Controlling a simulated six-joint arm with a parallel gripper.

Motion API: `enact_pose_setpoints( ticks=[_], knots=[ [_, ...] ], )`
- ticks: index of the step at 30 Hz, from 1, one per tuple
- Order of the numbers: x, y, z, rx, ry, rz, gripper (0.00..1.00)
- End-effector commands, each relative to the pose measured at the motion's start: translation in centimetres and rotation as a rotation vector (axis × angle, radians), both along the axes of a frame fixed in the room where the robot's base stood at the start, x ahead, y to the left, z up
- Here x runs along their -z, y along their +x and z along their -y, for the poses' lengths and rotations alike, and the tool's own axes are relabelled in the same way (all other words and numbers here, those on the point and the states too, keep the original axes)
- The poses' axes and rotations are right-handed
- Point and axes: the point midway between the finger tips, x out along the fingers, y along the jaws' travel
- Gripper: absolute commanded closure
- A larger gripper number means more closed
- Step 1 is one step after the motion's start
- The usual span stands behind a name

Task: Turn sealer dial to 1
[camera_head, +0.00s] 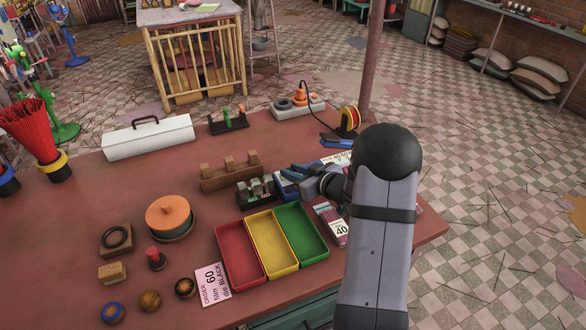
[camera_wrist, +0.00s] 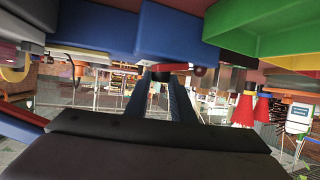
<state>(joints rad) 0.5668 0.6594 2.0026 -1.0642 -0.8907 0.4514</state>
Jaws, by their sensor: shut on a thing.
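The sealer (camera_head: 285,190) is a blue body with a pale face, near the middle of the table behind the colored trays, and my wrist partly hides it. In the wrist view its blue body (camera_wrist: 162,30) hangs at the top of the upside-down picture. A small dark dial with a red edge (camera_wrist: 163,68) sticks out from it. My gripper (camera_wrist: 160,80) has its two blue fingers shut on the dial, one on each side. In the head view my gripper (camera_head: 302,176) reaches the sealer from the right. The dial's numbers and pointer cannot be read.
Red (camera_head: 228,270), yellow (camera_head: 285,262) and green (camera_head: 318,250) trays sit just in front of the sealer. A dark rack (camera_head: 256,194) stands close on its left, and a packet marked 40 (camera_head: 337,228) lies under my arm. The table's left front holds stamps and discs.

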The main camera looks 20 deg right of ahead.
Motion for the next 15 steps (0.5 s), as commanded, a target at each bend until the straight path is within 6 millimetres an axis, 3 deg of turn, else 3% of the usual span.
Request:
enact_pose_setpoints(
  ticks=[1,15],
  knots=[
    [-0.73,0.10,0.26,-0.027,-0.001,0.003,1.00],
    [-0.28,0.13,0.33,-0.192,0.001,0.005,1.00]
  ],
)
